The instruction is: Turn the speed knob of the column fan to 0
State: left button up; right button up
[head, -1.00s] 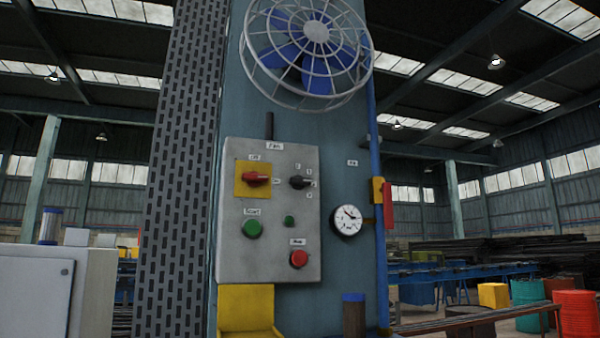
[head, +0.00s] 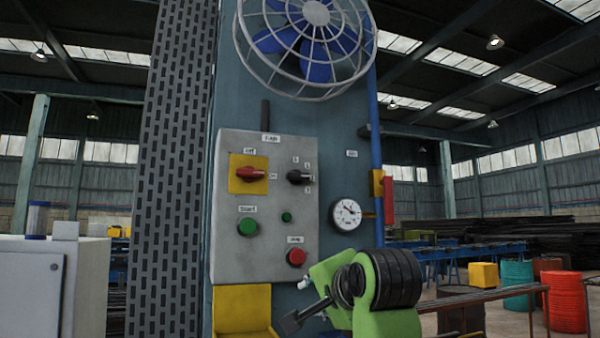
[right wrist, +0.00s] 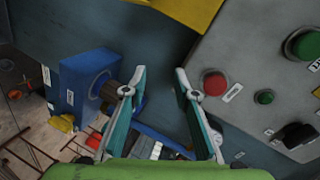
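The grey control panel (head: 268,220) is mounted on the blue column below the caged fan (head: 318,15). The black speed knob (head: 299,177) is at its upper right, with small marks around it, too small to read. Its grip lies roughly sideways. In the right wrist view the black knob (right wrist: 294,135) shows at the lower right. My right gripper (head: 300,303) is below the panel's lower right corner, apart from the knob. In the right wrist view its two fingers (right wrist: 160,76) are spread with nothing between them. My left gripper is not in view.
The panel also holds a red switch (head: 252,174) on a yellow plate, a green button (head: 248,227) and a red button (head: 297,257). A gauge (head: 347,214) and blue pipe (head: 375,140) are to its right. A yellow bracket (head: 243,308) juts out below.

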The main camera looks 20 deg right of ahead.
jog(key=s+r+m+t, duration=0.2)
jog(key=s+r, duration=0.2)
jog(key=r, duration=0.8)
jog(key=m+t, duration=0.1)
jog(key=m, duration=0.1)
send_near(300, 175)
jog(key=shift+y, duration=0.4)
jog(key=w+p, duration=0.7)
jog(key=w, duration=0.1)
jog(key=shift+d, duration=0.1)
jog(key=shift+w+f+p, duration=0.1)
jog(key=shift+w+p, duration=0.4)
jog(key=shift+w, duration=0.15)
grip_shut()
